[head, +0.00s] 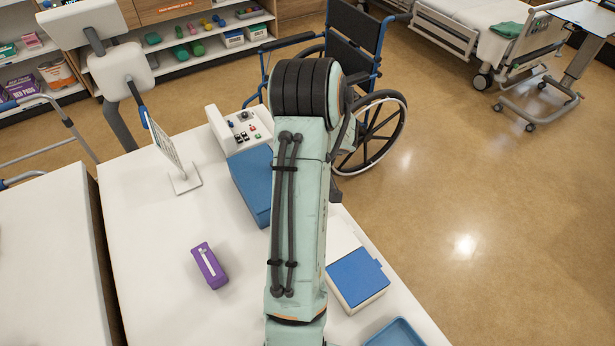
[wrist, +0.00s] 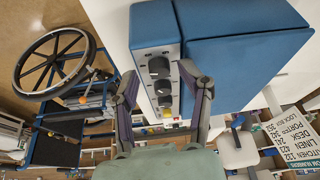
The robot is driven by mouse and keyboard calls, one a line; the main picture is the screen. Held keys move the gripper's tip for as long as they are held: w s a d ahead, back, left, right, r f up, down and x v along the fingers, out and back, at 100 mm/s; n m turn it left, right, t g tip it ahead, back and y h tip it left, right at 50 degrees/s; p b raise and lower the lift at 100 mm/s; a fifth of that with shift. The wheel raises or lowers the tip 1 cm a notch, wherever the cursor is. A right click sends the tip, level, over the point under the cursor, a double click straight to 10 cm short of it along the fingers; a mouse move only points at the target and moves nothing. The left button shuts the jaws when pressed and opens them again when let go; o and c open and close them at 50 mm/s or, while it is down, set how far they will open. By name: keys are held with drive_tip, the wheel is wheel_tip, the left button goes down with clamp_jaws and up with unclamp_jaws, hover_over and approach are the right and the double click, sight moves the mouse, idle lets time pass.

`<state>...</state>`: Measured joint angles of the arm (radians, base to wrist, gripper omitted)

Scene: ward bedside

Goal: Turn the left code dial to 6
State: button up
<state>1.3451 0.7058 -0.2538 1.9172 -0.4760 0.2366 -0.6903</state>
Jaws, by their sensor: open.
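In the wrist view a blue box has a pale front face (wrist: 145,52) with dark round dials: one dial (wrist: 158,67) nearer the top and a second dial (wrist: 163,87) just below it, with another round part lower down. My gripper (wrist: 160,73) is open, with one finger on each side of the dials. I cannot tell whether either finger touches a dial, nor read any dial setting. In the head view part of a blue box (head: 252,182) shows left of my arm; my arm hides the gripper and the dials there.
A button panel (head: 247,130) stands at the table's back edge. A sign (head: 166,147) on a stand is left of it; its printed face (wrist: 290,138) shows in the wrist view. A purple box (head: 209,265) and a blue-lidded box (head: 357,277) flank my arm. A wheelchair (head: 353,38) stands behind.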

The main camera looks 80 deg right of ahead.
drive_tip(key=v, duration=0.8)
